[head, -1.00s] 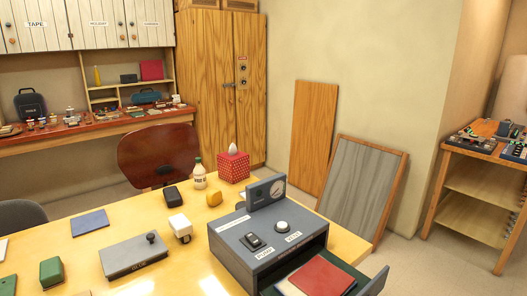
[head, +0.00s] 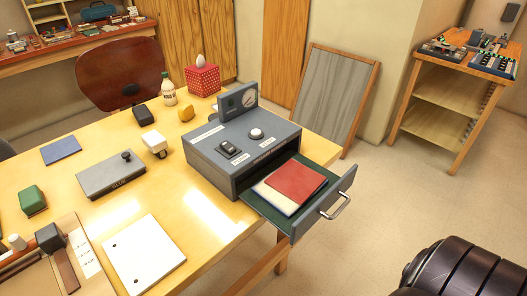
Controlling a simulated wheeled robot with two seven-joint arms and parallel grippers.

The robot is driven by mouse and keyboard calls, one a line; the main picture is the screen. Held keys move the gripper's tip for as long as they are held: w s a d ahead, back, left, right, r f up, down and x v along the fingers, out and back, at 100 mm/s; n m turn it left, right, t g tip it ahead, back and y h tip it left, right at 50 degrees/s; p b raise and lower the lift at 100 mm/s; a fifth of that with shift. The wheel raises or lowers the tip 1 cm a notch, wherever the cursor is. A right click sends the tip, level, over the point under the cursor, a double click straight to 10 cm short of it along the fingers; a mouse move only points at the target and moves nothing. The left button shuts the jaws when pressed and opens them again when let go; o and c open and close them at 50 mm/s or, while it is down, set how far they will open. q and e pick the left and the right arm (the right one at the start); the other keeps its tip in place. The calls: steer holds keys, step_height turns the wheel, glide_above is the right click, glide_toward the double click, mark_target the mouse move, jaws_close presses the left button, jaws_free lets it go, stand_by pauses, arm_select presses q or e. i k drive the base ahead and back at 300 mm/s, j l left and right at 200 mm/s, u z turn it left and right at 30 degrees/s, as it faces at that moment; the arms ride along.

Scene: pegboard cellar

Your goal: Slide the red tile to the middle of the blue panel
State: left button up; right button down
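A flat red square (head: 296,180), which looks like the red tile, lies in the open drawer (head: 333,186) of a grey-blue box. It rests on a cream and white flat piece (head: 274,197) that sticks out toward the front left. A flat blue rectangle (head: 61,151), possibly the blue panel, lies on the table far to the left. Neither of my grippers is in view. Only a dark rounded part, likely of my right arm, shows at the bottom right.
The grey-blue box (head: 212,168) has a dial, a switch and a knob on top. The drawer juts past the table edge over the floor. A grey block (head: 110,177), a green block (head: 32,198) and a white sheet (head: 144,256) lie on the yellow table (head: 205,235).

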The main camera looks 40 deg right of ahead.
mark_target(294, 180)
steer(key=l+u, duration=0.3)
steer(key=l, duration=0.15)
steer(key=k+l+u, duration=0.15)
steer(key=l+u, duration=0.2)
steer(key=k+l+u, duration=0.15)
steer(key=l+u, duration=0.15)
steer(key=l, duration=0.2)
steer(key=k+l+u, duration=0.2)
steer(key=l+u, duration=0.15)
